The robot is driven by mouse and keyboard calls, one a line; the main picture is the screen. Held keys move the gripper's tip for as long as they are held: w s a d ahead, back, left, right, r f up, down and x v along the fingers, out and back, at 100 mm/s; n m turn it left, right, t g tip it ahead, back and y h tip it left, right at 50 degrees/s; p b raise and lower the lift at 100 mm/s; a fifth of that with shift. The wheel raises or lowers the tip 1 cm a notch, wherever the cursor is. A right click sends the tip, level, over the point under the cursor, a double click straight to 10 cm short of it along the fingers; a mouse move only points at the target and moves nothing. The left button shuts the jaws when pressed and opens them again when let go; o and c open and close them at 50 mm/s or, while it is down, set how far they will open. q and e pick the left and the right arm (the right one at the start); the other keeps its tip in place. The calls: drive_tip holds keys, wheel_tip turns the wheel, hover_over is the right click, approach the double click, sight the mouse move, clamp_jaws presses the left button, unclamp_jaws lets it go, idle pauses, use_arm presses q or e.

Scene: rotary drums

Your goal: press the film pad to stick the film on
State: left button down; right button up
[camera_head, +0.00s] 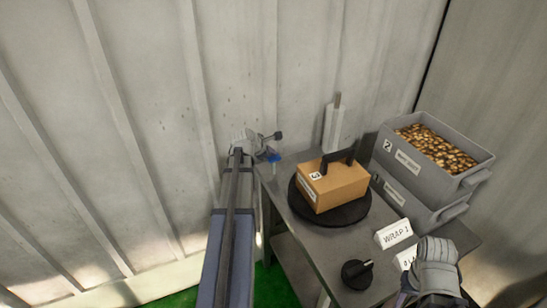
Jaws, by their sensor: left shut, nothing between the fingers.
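My left arm rises from the bottom middle to the table's back left corner. My left gripper (274,146) is there, small, shut and empty, in front of the wall. A small blue piece (273,157) shows just below it at the table edge; I cannot tell if it is the film pad or if the gripper touches it. A brown box (333,185) with a black handle and a label reading 3 sits on a round black turntable (356,212). A white upright post (334,128) stands behind the box. My right arm's grey end (437,264) is at the lower right; its fingers are not clear.
The grey table (310,234) also holds a black knob or crank (357,273), a white sign reading WRAP 1 (394,234) and a second sign partly hidden. Stacked grey crates (470,181) stand at the right, the upper one full of brown pieces. A corrugated wall closes the back.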

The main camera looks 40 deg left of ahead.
sight(271, 158)
use_arm(q)
drive_tip(key=shift+f+b, duration=0.85)
drive_tip(key=shift+f, duration=0.05)
idle(0.6)
drive_tip(key=shift+r, duration=0.1)
idle(0.3)
drive_tip(key=shift+r+p, duration=1.5)
drive_tip(key=shift+p, duration=0.15)
wheel_tip(271, 158, up, 5)
drive_tip(key=p, duration=0.5)
drive_tip(key=shift+f, duration=0.1)
